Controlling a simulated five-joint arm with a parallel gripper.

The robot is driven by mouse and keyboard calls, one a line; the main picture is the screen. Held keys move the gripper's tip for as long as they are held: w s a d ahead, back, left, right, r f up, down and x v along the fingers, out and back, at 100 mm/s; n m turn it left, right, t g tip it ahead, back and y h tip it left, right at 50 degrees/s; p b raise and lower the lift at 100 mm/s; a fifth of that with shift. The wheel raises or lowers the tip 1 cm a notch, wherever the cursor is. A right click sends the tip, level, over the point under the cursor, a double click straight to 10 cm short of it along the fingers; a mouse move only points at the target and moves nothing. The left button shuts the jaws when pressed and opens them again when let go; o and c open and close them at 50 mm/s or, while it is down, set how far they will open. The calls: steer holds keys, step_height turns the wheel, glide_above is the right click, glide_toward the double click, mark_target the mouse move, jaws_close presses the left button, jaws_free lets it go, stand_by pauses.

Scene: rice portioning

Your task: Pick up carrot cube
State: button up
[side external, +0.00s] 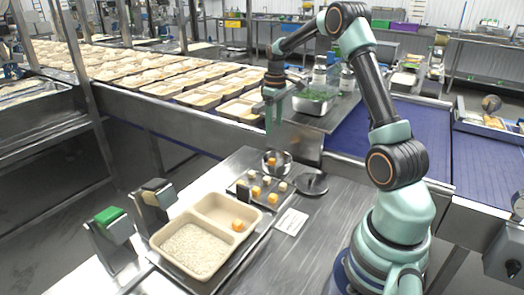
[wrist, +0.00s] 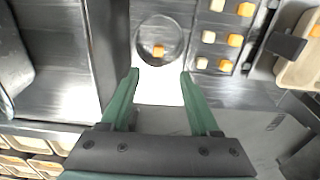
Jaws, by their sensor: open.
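One orange carrot cube (wrist: 158,51) lies in a small round steel bowl (wrist: 160,34), which shows ahead of the fingertips in the wrist view. In the side view the bowl (side external: 277,163) stands at the back of the steel table with the cube (side external: 272,161) in it. More orange cubes (wrist: 246,9) and pale cubes lie on a dark tray (wrist: 222,53) beside the bowl. Another orange cube (side external: 238,225) lies in a compartment of the beige tray (side external: 163,251). My gripper (wrist: 158,75) is open and empty, raised above the bowl in the side view.
The beige tray's larger compartment holds rice (side external: 196,250). A dark round dish (side external: 312,184) and a white card (side external: 291,221) lie to the right. A green-topped stand (side external: 112,227) is at front left. A conveyor of filled trays (side external: 198,98) runs behind.

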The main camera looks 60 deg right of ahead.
steer(key=d+f, duration=0.1)
steer(key=f, duration=0.1)
glide_above(273, 159)
steer(key=f, duration=0.6)
steer(key=shift+s+d, duration=0.15)
steer(key=shift+s, duration=0.15)
steer(key=shift+w+a+f, duration=0.1)
steer(key=shift+w+f, duration=0.05)
steer(key=shift+f, duration=1.1)
steer(key=shift+w+a+f, duration=0.1)
steer(key=shift+f, duration=1.15)
jaws_close()
